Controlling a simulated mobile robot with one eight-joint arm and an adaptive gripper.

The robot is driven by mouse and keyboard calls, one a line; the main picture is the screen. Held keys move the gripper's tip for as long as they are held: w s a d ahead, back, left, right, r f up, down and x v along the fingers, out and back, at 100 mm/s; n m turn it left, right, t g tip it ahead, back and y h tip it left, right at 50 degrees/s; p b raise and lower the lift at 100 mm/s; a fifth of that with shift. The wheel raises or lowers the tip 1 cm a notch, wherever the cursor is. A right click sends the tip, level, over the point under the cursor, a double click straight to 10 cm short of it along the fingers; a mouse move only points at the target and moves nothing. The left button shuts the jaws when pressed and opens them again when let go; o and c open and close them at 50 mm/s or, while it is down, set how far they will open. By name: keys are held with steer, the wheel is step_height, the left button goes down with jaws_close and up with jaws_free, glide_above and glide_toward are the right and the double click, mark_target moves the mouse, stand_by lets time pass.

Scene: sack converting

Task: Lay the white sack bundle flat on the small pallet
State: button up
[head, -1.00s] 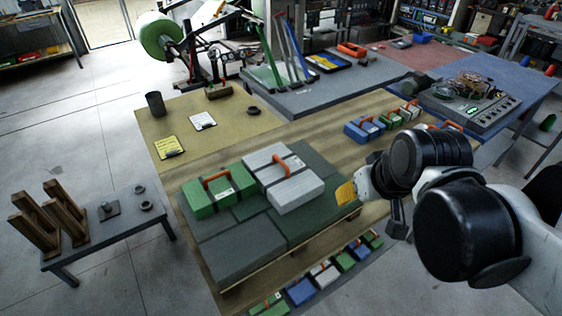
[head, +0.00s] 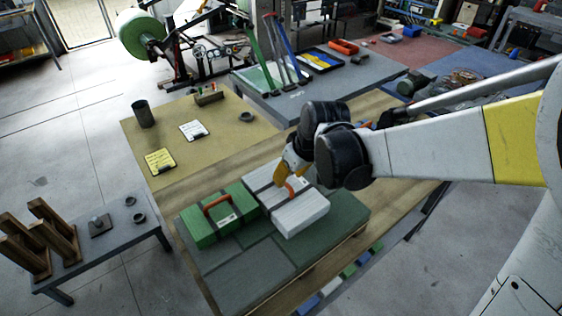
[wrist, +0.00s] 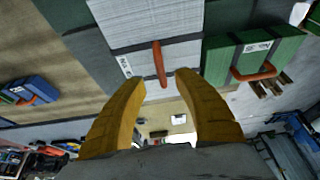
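The white sack bundle (head: 303,217) has grey bands and an orange handle. It lies flat on the dark-topped small pallet (head: 237,276), right beside a green bundle (head: 199,228). My gripper (head: 287,180) has yellow fingers and is over the white bundle, close to its handle. In the wrist view, the gripper (wrist: 160,78) is open, its fingers spread with the orange handle (wrist: 159,63) ahead between the tips. I cannot see contact between fingers and handle. The white bundle (wrist: 150,18) also shows there; the arm hides part of its surroundings in the head view.
The front part of the pallet top is bare. Blue and green bundles (head: 348,270) stand in a row beyond the pallet's right edge. A grey side table (head: 120,240) with wooden stands is at left. Clipboards (head: 160,161) lie on the bench behind.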

mark_target(284, 190)
steer(key=b+x, duration=0.1)
steer(key=x, duration=0.3)
steer(key=shift+w+a+f, duration=0.1)
steer(key=shift+a+f, duration=0.1)
steer(key=shift+f, duration=0.1)
jaws_close()
